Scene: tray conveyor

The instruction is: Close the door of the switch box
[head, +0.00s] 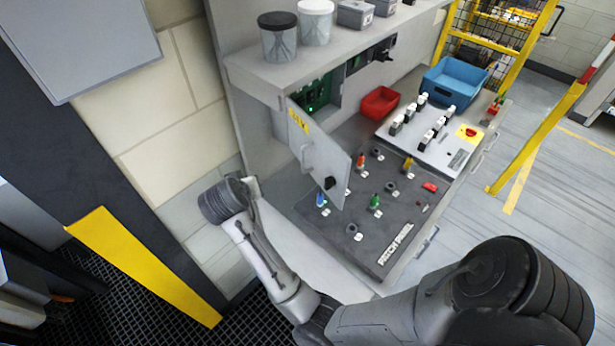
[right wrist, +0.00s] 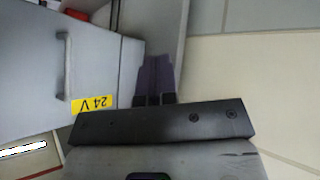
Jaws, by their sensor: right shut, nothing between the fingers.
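The switch box (head: 321,92) hangs under the shelf, with green circuitry showing inside. Its grey door (head: 322,160) stands open, swung out toward me, with a yellow 24 V label, a slim handle and a dark latch on the face I see. In the right wrist view the door (right wrist: 100,60) fills the left side, with its handle and upside-down label. My right gripper (head: 254,186) is left of the door, on the label side, apparently apart from it. Its fingers (right wrist: 156,78) are shut and empty. My left gripper is not in view.
Below the door lies a dark patch panel (head: 375,255) with coloured plugs. A red bin (head: 380,102), a blue bin (head: 455,80) and a switch panel (head: 425,150) stand behind and right. Jars line the shelf (head: 262,70) above. A tiled wall is at left.

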